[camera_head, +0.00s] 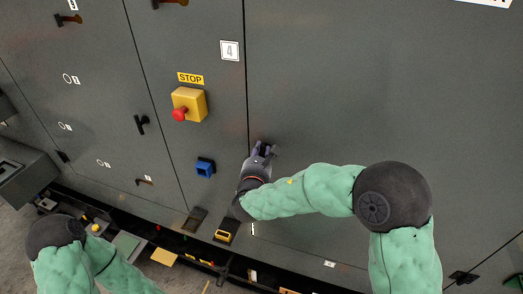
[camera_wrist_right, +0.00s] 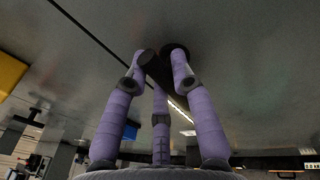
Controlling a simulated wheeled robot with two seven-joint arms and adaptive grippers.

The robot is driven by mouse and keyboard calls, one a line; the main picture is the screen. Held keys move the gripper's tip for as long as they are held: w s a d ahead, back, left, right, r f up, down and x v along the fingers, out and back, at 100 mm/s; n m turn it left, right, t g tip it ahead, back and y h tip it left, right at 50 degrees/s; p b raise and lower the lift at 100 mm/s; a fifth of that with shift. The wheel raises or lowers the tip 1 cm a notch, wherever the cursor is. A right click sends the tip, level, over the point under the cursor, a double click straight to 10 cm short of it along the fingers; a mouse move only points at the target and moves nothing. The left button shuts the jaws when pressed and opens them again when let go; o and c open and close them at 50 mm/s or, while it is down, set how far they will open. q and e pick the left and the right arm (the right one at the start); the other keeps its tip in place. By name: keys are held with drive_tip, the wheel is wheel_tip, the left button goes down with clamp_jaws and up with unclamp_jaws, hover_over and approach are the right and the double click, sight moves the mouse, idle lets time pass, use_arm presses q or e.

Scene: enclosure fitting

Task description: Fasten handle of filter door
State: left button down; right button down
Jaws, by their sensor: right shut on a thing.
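The filter door (camera_head: 390,90) is a large dark grey panel filling the right of the head view, with a dark seam at its left edge. My right gripper (camera_head: 264,150) is at the door's surface just right of that seam. In the right wrist view the purple fingers of my right gripper (camera_wrist_right: 160,68) close around a dark handle (camera_wrist_right: 174,50) on the door. Much of the handle is hidden by the fingers, so its angle is hard to tell. My left arm shows at the lower left of the head view, but its gripper is out of view.
Left of the seam are a yellow box with a red stop button (camera_head: 188,104), a blue socket (camera_head: 205,167) and a black handle (camera_head: 141,124) on another door. A ledge with small parts (camera_head: 160,256) runs along the cabinet's foot.

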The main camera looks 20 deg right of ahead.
drive_tip(key=shift+f, duration=0.1)
idle(0.4)
drive_tip(key=c, duration=1)
unclamp_jaws()
drive_tip(key=v, duration=1.2)
